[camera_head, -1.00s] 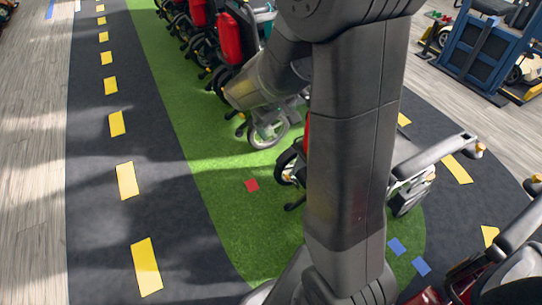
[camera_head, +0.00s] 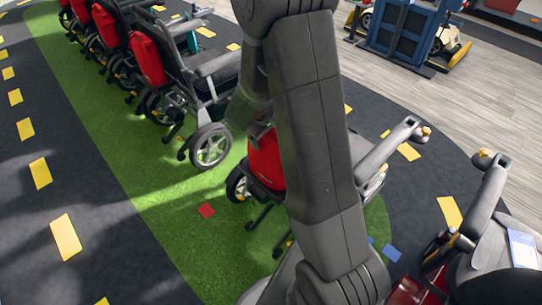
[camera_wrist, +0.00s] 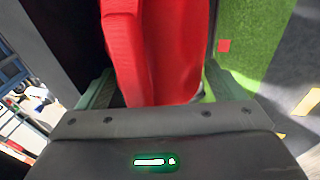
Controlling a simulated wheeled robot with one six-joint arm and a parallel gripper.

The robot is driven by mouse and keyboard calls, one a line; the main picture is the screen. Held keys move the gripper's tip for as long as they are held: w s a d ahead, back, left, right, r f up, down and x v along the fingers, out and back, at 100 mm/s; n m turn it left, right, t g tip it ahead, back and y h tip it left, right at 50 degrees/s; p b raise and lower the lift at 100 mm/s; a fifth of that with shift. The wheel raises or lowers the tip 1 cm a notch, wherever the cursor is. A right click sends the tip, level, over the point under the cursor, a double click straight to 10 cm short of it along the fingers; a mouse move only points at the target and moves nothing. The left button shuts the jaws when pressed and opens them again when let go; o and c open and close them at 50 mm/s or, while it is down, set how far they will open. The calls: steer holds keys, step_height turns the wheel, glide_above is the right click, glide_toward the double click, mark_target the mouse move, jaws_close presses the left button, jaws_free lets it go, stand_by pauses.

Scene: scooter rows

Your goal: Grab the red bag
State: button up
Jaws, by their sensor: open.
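A red bag (camera_head: 265,160) hangs on the back of the scooter nearest my arm in the head view, partly hidden by my arm. In the wrist view a red bag (camera_wrist: 155,50) fills the upper middle, close to the camera. My gripper (camera_wrist: 158,90) is open, with one finger on each side of the bag's lower part. I cannot tell whether the fingers touch it. In the head view my forearm reaches down to the bag, and the fingers are hidden there.
More scooters with red bags (camera_head: 148,60) stand in a row at upper left. A scooter armrest (camera_head: 390,145) is just right of my arm. Another scooter (camera_head: 480,230) is at lower right. A blue stand (camera_head: 395,38) is at upper right. The dark lane at left is clear.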

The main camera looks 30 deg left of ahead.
steer(key=shift+c, duration=0.4)
steer(key=c, duration=1.2)
steer(key=shift+o, duration=0.2)
steer(key=shift+r, duration=0.1)
